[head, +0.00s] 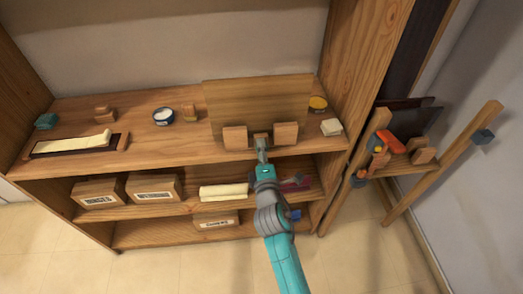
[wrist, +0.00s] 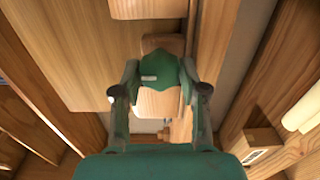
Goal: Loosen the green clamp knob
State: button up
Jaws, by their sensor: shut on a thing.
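The green clamp knob (wrist: 160,68) sits between the two fingers of my gripper (wrist: 160,84) in the wrist view. It is dark green with a small pale mark. My gripper is shut on it, with a finger on each side. A light wooden piece (wrist: 160,103) shows just below the knob. In the head view, my gripper (head: 262,145) is at the front of the upper shelf, between two wooden blocks (head: 235,137) (head: 286,134), in front of an upright wooden panel (head: 258,100). The knob itself is hidden there by my gripper.
Cardboard boxes (head: 153,188) stand on the shelf below. A wooden rack (head: 398,165) with tools stands close at right.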

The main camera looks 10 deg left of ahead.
jog(key=o, duration=1.1)
jog(key=shift+m, duration=0.3)
